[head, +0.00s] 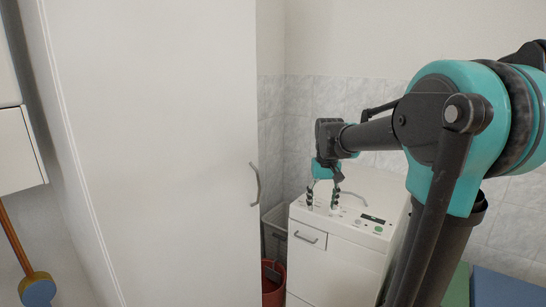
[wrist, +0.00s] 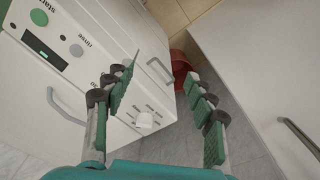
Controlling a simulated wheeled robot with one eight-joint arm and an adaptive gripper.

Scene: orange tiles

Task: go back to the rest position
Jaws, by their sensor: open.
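My gripper (head: 322,200) hangs pointing down at the end of my teal and black arm, over the front of a white washing machine (head: 340,262). In the wrist view its two fingers (wrist: 160,80) stand wide apart with nothing between them. The machine's panel shows a dark display (head: 373,219) and several buttons. In the wrist view the words "start" and "rinse" and a white knob (wrist: 145,119) show on it. I cannot tell whether a fingertip touches the machine.
A tall white door or cabinet side (head: 160,150) with a metal handle (head: 256,184) fills the left. A red bucket (head: 272,284) stands on the floor between it and the machine. A tiled wall (head: 385,95) is behind. A blue surface (head: 505,288) lies at lower right.

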